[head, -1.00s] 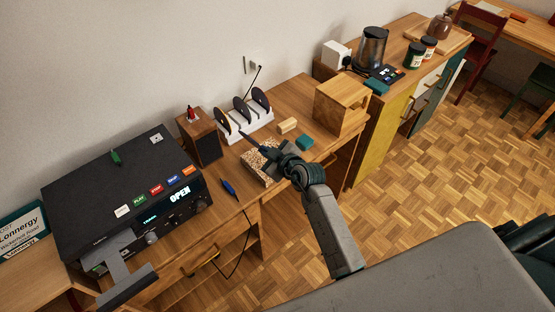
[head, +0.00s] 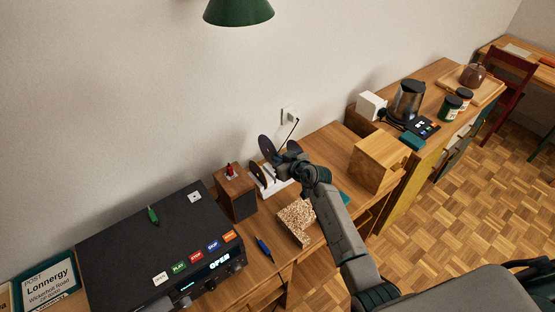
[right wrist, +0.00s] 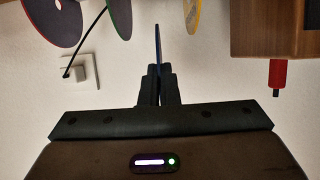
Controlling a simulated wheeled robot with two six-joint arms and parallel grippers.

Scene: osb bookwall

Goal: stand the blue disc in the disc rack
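My right gripper (right wrist: 157,88) is shut on the blue disc (right wrist: 157,45), a thin blue edge seen nearly edge-on in the right wrist view. In the head view the held disc (head: 266,146) is a dark round shape above the white disc rack (head: 265,188). My right gripper (head: 281,157) covers part of the rack there. The rack holds a red-edged disc (right wrist: 54,20), a green-edged disc (right wrist: 118,17) and a yellow-edged disc (right wrist: 192,14). The held disc lies between the green and yellow ones in the wrist picture. My left gripper is not in view.
A wooden box with a red top piece (head: 235,193) stands close left of the rack. A black player (head: 150,240) reading OPEN is farther left. A speckled block (head: 296,222) and a blue pen (head: 264,249) lie in front. A wooden box (head: 378,160) stands right.

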